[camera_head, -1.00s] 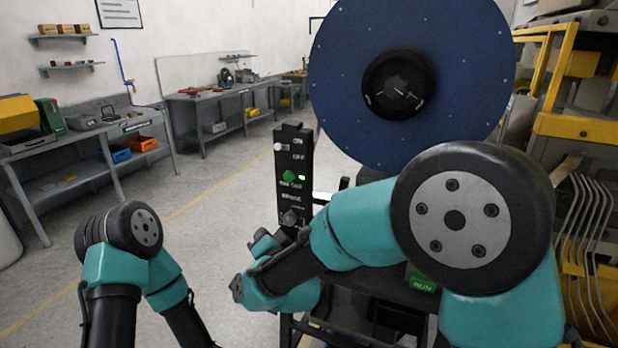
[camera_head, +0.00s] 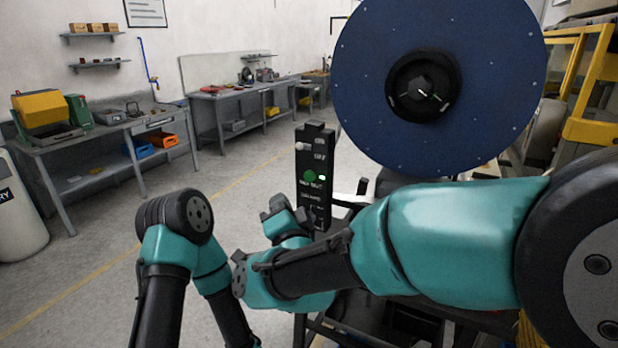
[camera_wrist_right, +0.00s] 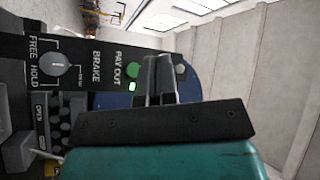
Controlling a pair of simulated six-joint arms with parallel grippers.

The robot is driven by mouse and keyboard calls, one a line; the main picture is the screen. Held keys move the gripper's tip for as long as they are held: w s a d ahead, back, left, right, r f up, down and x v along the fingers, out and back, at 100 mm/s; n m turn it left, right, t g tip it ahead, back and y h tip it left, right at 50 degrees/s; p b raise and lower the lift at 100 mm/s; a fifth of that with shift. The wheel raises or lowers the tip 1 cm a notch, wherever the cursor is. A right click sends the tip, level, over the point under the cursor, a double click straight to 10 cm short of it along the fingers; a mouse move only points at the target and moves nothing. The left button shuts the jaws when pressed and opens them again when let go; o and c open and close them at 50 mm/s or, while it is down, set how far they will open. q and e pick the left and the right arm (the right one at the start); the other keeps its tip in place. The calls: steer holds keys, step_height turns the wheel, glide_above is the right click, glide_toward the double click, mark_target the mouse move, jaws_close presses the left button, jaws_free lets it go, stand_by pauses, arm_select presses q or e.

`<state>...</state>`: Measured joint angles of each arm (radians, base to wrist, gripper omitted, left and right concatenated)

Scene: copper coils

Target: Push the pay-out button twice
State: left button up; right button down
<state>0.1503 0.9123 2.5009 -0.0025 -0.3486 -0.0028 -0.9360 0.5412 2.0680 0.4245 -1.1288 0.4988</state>
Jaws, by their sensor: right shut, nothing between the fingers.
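The black control panel (camera_head: 316,150) stands upright in the middle of the head view. Its round green pay-out button (camera_head: 310,176) sits beside a small lit green lamp (camera_head: 322,178). The wrist view shows the button (camera_wrist_right: 133,70) under the PAY OUT label, with the lamp (camera_wrist_right: 132,87) beside it. My right gripper (camera_wrist_right: 159,62) is shut and empty, its fingertips just to the right of the button there. I cannot tell whether they touch the panel. In the head view the right gripper (camera_head: 277,205) is low and left of the button. My left gripper is out of view.
A large blue reel (camera_head: 375,90) stands behind and right of the panel. A brake knob (camera_wrist_right: 56,64) marked FREE and HOLD is on the panel. Benches (camera_head: 95,145) line the left wall. The floor left of the panel is clear.

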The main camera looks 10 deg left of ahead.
steer(key=shift+w+d, duration=0.35)
steer(key=shift+w, duration=1)
steer(key=shift+w+d, duration=0.4)
steer(key=shift+w, duration=1)
steer(key=shift+w+d, duration=0.35)
steer(key=shift+w, duration=1)
steer(key=shift+w, duration=0.15)
steer(key=shift+w+d, duration=0.15)
steer(key=shift+w, duration=0.1)
steer(key=shift+w+d, duration=0.1)
steer(key=shift+w, duration=0.4)
steer(key=shift+s, duration=0.1)
steer(key=shift+s+a, duration=0.25)
steer(key=shift+s, duration=0.55)
steer(key=shift+s+a, duration=0.2)
steer(key=shift+s, duration=0.6)
steer(key=shift+s+a, duration=0.2)
steer(key=shift+s, duration=0.6)
steer(key=shift+s+a, duration=0.2)
steer(key=shift+s, duration=0.6)
